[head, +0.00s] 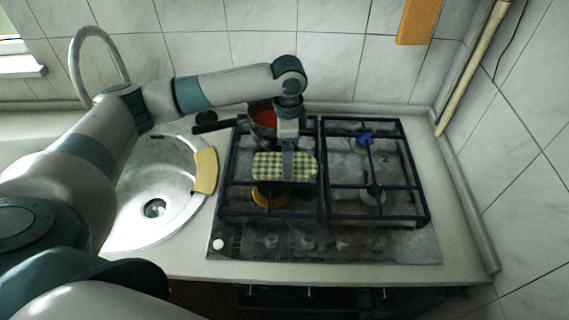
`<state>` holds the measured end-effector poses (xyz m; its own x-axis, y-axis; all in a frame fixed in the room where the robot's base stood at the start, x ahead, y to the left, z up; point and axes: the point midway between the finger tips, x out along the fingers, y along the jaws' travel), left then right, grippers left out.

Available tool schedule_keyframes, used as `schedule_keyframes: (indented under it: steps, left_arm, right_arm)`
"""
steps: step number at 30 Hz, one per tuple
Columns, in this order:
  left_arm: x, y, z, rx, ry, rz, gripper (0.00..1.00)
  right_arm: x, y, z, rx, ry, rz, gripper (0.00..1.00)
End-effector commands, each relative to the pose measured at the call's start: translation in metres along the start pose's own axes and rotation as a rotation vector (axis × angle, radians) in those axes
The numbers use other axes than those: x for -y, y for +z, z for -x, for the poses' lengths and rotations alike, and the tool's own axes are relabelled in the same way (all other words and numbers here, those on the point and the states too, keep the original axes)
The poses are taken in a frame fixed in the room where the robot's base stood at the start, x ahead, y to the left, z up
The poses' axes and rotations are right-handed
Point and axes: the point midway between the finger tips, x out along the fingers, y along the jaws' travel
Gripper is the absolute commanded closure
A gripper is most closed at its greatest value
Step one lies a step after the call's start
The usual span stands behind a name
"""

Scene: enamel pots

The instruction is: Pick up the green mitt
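The green mitt (265,166), in a green and cream check, lies level at the left half of the hob, over the left grate. My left gripper (288,163) points down onto the middle of the mitt, and a finger overlaps it in the picture. The fingers are seen nearly edge-on, so I cannot tell whether they are open or shut on the cloth. I cannot tell whether the mitt rests on the grate or is just above it. My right gripper is not in view.
A pot with red contents (263,116) and a dark handle stands on the back left burner, close behind my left gripper. The hob (345,240) has raised dark grates; its right half is clear. A steel sink (130,215) with a yellow cloth (205,171) on its rim is left.

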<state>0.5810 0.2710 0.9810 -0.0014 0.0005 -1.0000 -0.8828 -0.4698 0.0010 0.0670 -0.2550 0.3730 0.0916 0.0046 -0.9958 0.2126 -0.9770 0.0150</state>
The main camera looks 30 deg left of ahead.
Motion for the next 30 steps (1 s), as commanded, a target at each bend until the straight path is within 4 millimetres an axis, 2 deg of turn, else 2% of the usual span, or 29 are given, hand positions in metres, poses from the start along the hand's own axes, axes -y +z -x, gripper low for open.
schedule_keyframes:
  steps: [1,3,9,24,28,30]
  left_arm:
    - [-0.001,0.001,-0.002,0.001,0.001,0.002,0.15]
    - [-0.002,0.002,-0.012,0.002,0.003,0.001,0.15]
    - [-0.002,0.001,-0.031,0.0,0.0,0.001,0.15]
    - [-0.001,0.001,-0.033,-0.001,-0.001,0.0,0.15]
    - [-0.001,0.001,-0.033,-0.001,-0.001,0.0,0.46]
    - [-0.001,0.001,-0.033,-0.001,-0.001,0.0,0.47]
  right_arm:
    - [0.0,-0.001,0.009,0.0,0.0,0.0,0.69]
    - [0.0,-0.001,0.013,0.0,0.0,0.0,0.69]
    - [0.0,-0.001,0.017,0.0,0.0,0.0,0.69]
    - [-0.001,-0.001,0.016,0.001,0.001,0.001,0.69]
    - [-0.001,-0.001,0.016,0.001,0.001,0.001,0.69]
    - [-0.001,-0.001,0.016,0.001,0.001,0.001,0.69]
